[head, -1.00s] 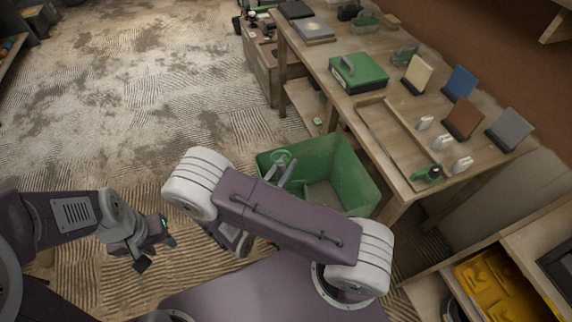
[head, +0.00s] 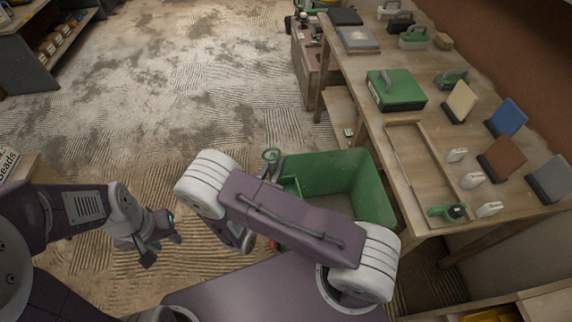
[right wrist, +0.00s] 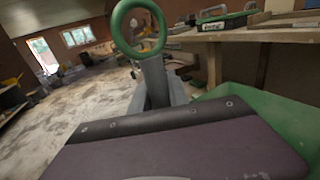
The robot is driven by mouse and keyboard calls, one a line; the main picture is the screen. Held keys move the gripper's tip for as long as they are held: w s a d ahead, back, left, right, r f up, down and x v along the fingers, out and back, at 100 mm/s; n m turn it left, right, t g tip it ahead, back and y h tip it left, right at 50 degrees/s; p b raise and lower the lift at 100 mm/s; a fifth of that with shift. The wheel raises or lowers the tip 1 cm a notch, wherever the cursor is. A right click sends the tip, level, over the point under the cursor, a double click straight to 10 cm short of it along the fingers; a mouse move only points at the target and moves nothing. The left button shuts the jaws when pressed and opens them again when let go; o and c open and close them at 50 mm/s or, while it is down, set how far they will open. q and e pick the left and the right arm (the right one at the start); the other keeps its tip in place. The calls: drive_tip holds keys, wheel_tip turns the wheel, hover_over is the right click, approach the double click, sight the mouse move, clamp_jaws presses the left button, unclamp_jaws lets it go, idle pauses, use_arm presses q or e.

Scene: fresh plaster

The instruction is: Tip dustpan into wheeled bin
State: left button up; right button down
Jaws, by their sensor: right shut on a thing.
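The wheeled bin (head: 368,185) is an open green box on the floor beside the workbench, partly hidden behind my right arm; its wheels are not visible. Its green side also shows at the right of the right wrist view (right wrist: 270,115). My right gripper (head: 277,168) is at the bin's back left corner, shut on the dustpan, whose green ring handle (head: 270,154) sticks up there. The ring also stands up in the right wrist view (right wrist: 140,28). The dustpan's pan and any load are not clearly visible. My left gripper (head: 162,250) is open and empty, left of the bin.
The wooden workbench (head: 415,135) runs close along the bin's right side. It carries a green case (head: 396,90), a shallow wooden tray (head: 392,140), upright coloured sample boards and several hand tools. Open, plaster-stained floor lies left of and beyond the bin.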

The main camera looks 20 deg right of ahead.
drive_tip(key=w+a+f+n+t+y+b, duration=0.1)
drive_tip(key=w+n+t+y+b, duration=0.1)
drive_tip(key=w, duration=0.7)
drive_tip(key=w+d+r+m+g+h+b, duration=0.1)
drive_tip(key=w+d+r+b, duration=0.1)
drive_tip(key=w+d, duration=0.35)
drive_tip(key=w+d+r+b, duration=0.2)
drive_tip(key=d, duration=0.6)
drive_tip(key=s+d+r+m+g+h+b, duration=0.1)
drive_tip(key=s+d+m+g+h, duration=0.1)
drive_tip(key=d, duration=0.7)
drive_tip(key=s+a+m+g+h+b, duration=0.1)
drive_tip(key=s+a+m+h+b, duration=0.2)
drive_tip(key=s+m+h+b, duration=0.8)
drive_tip(key=s+m+b, duration=0.1)
drive_tip(key=s+b, duration=0.3)
drive_tip(key=b, duration=1.5)
drive_tip(key=shift+s+a+r+g+h, duration=0.2)
drive_tip(key=shift+a+r+g+h, duration=0.1)
drive_tip(key=shift+r+h, duration=0.1)
